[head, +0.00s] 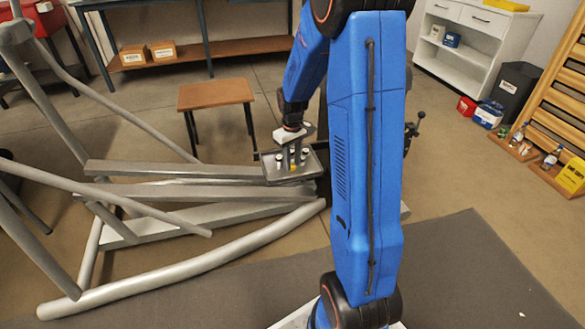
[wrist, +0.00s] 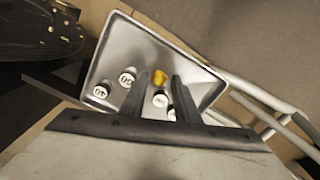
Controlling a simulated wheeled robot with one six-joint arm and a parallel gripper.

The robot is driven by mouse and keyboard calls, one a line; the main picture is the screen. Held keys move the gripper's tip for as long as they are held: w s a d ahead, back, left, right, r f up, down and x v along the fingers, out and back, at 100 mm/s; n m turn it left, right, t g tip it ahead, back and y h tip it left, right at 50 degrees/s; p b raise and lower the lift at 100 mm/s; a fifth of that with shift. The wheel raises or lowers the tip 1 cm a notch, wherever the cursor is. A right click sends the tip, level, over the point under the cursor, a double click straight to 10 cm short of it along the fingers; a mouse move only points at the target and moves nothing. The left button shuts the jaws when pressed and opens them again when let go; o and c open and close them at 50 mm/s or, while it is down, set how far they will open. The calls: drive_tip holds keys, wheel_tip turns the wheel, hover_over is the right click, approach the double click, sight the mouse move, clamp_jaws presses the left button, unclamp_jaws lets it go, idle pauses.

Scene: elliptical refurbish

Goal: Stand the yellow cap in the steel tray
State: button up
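The steel tray (head: 272,178) is a shallow grey tray on the elliptical's frame; it also fills the middle of the wrist view (wrist: 205,72). The small yellow cap (wrist: 160,76) is inside the tray, and a bit of it shows in the head view (head: 293,168). My gripper (wrist: 160,82) points down over the tray, its two dark fingers apart, with the cap between their tips in the picture. A narrow gap shows on each side of the cap. I cannot tell whether the tips are level with the cap or above it, nor whether it stands upright.
Several white-topped dark cylinders with printed labels stand in the tray, one left of the fingers (wrist: 127,78) and one between them (wrist: 159,99). The elliptical's grey bars (head: 180,262) lie left of and below the tray. A brown stool (head: 215,93) stands behind.

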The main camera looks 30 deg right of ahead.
sight(292, 165)
drive_tip(key=shift+f, duration=0.45)
clamp_jaws()
drive_tip(key=shift+r, duration=0.1)
wheel_tip(292, 165, up, 10)
idle(0.5)
